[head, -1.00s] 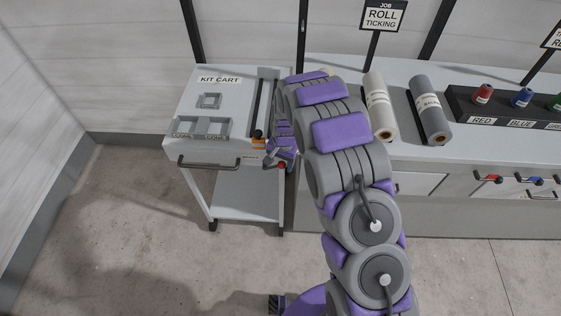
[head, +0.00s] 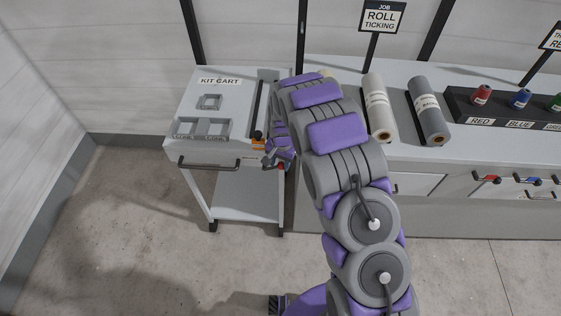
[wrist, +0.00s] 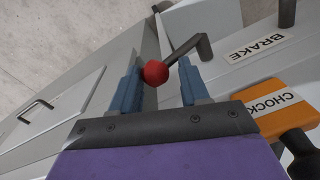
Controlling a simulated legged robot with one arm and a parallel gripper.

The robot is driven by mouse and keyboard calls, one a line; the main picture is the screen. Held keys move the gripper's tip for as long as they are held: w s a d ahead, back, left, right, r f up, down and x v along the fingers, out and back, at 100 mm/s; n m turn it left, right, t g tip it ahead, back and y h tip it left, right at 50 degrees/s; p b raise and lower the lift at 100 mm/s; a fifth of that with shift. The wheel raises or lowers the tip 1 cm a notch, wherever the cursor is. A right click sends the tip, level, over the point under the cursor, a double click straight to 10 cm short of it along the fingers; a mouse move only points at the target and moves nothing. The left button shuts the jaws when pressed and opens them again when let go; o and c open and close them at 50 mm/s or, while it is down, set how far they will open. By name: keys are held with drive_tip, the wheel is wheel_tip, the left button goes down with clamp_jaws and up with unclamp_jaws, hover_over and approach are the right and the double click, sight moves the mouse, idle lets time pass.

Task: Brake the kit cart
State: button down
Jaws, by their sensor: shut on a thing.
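The kit cart (head: 232,90) is a pale grey wheeled cart at the left of the bench in the head view. Its brake lever (wrist: 187,50) is a dark bent rod with a red ball knob (wrist: 156,73), beside a white BRAKE label (wrist: 257,47) in the wrist view. My gripper (wrist: 159,80) has its two blue fingers on either side of the red knob, shut on it. In the head view my gripper (head: 273,159) is at the cart's front right corner, where my arm hides part of the cart's right side.
An orange CHOCK block (wrist: 283,105) with a dark handle is close to my gripper. The cart has a front handle (head: 209,167) and empty top holders (head: 203,127). The bench (head: 420,160) with fabric rolls (head: 429,110) stands right. Floor (head: 130,210) is clear at left.

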drive_tip(key=shift+a+r+h+p, duration=0.1)
drive_tip(key=shift+a+h+p, duration=0.05)
drive_tip(key=shift+h+p, duration=0.3)
drive_tip(key=shift+s, duration=0.1)
drive_tip(key=c, duration=1)
unclamp_jaws()
drive_tip(key=o, duration=0.4)
drive_tip(key=shift+a, duration=0.1)
wheel_tip(320, 180, up, 17)
drive_tip(key=p, duration=0.2)
drive_tip(key=shift+a+p, duration=0.2)
drive_tip(key=shift+p, duration=0.15)
drive_tip(key=shift+r, duration=0.1)
